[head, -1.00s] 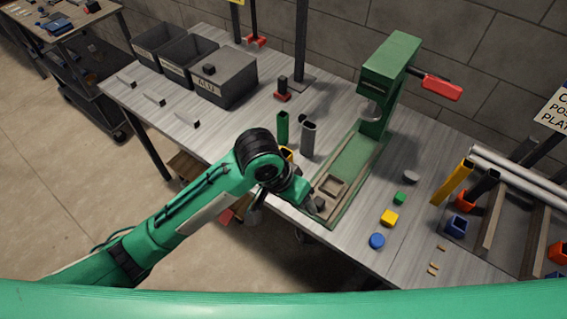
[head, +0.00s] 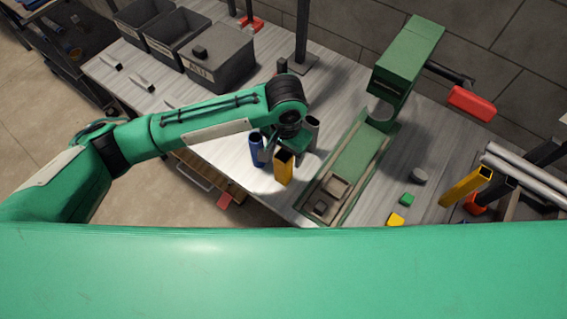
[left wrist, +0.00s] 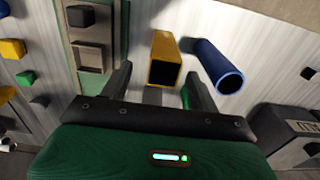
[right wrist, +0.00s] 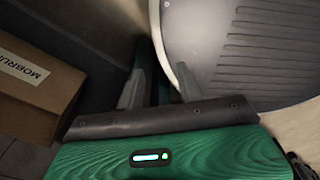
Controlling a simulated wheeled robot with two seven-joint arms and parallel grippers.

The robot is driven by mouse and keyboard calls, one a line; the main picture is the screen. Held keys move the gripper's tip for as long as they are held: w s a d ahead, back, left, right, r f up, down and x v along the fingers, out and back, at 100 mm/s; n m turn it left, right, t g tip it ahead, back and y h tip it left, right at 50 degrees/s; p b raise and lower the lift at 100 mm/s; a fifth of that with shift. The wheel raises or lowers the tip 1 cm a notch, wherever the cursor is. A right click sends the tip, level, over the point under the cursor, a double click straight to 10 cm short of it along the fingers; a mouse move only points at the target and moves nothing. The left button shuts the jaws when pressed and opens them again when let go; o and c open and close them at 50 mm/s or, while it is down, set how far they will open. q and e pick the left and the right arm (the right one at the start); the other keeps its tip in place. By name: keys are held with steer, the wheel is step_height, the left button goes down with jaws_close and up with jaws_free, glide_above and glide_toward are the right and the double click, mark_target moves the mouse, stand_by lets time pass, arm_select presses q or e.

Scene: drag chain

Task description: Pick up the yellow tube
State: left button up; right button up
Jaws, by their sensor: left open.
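The yellow tube (head: 284,168), square and hollow, stands upright on the table at the left side of the green press. My left gripper (head: 290,141) is over the tube group, just behind the yellow tube in the head view. In the left wrist view the yellow tube (left wrist: 163,62) shows its open end between the two spread fingers of my left gripper (left wrist: 158,75), with no clear contact. A round blue tube (left wrist: 220,68) stands beside it, outside the fingers. A grey tube (head: 312,129) stands behind the gripper. A green tube (left wrist: 185,98) is mostly hidden. My right gripper (right wrist: 162,75) looks open and empty.
The green press (head: 400,60) with its long base (head: 362,158) stands close to the right. Grey bins (head: 222,62) are at the back left. Another yellow square piece (head: 462,188) leans at the right. A cardboard box (right wrist: 35,85) is near my right gripper.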

mark_target(284, 157)
arm_select(q)
steer(key=shift+w+f, duration=0.2)
steer(key=shift+f, duration=0.9)
steer(key=shift+a+f+p, duration=0.1)
steer(key=shift+f+p, duration=0.3)
steer(key=shift+f, duration=0.1)
step_height(284, 157, down, 4)
steer(key=shift+a+r+p, duration=0.15)
steer(key=shift+p, duration=0.45)
steer(key=shift+f, duration=0.4)
steer(key=c, duration=1.1)
steer(key=shift+c, duration=0.2)
arm_select(e)
steer(key=shift+w+a+r, duration=0.15)
steer(key=shift+w+r, duration=0.95)
steer(key=shift+w, duration=0.05)
